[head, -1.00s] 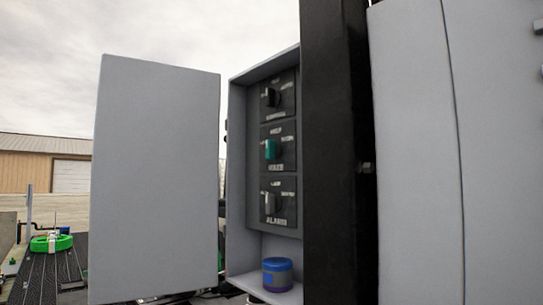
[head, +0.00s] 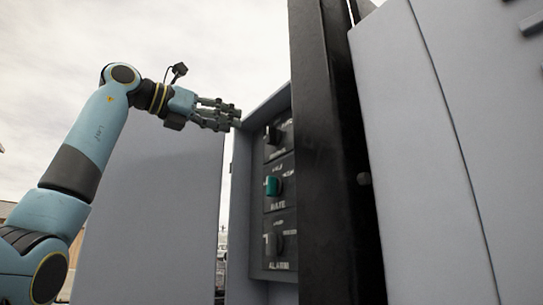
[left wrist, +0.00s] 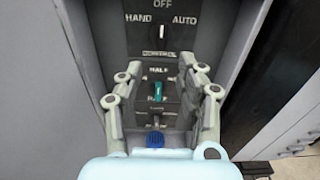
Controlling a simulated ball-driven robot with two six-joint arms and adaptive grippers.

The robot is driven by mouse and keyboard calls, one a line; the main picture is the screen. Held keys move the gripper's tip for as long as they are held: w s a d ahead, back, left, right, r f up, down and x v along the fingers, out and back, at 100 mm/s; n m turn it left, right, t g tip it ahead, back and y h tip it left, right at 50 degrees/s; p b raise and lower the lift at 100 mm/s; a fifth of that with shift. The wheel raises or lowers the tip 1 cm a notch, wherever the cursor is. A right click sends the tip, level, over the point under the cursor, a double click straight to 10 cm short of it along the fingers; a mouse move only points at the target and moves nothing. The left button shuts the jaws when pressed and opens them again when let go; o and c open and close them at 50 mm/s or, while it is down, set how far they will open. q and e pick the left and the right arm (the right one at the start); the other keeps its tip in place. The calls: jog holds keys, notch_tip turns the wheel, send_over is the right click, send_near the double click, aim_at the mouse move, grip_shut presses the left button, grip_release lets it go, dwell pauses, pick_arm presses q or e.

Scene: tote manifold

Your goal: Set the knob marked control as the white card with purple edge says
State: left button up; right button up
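The top knob, a black one with a white line, shows in the left wrist view (left wrist: 162,33). Around it are the words HAND, OFF and AUTO, and its line points up towards OFF. The label below it is blurred but looks like CONTROL. In the head view this knob (head: 271,135) is the upper one on the dark panel. My left gripper (head: 232,118) is open and empty at the upper edge of the box, in front of the panel; its fingers also frame the panel in the left wrist view (left wrist: 165,72). The purple-edged card and my right gripper are not in view.
A teal knob (head: 272,186) and a grey knob (head: 271,245) sit below on the same panel. The open grey door (head: 150,220) stands to the left, a black post (head: 335,150) to the right. A blue-lidded jar (left wrist: 155,140) is below the panel.

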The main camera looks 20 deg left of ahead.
aim_at(268, 131)
pick_arm(q)
jog(key=p+x, duration=0.1)
jog(key=x, duration=0.2)
jog(key=r+p+x, duration=0.1)
jog(key=x, duration=0.2)
jog(key=p+x, duration=0.1)
jog(key=x, duration=0.2)
jog(key=shift+d+r+p, duration=0.15)
jog(key=shift+r+p, duration=0.15)
jog(key=shift+p, duration=0.1)
jog(key=shift+w+d+f, duration=0.15)
jog(key=shift+w+d, duration=0.15)
jog(key=shift+w, duration=0.15)
jog(key=shift+c, duration=0.3)
grip_shut()
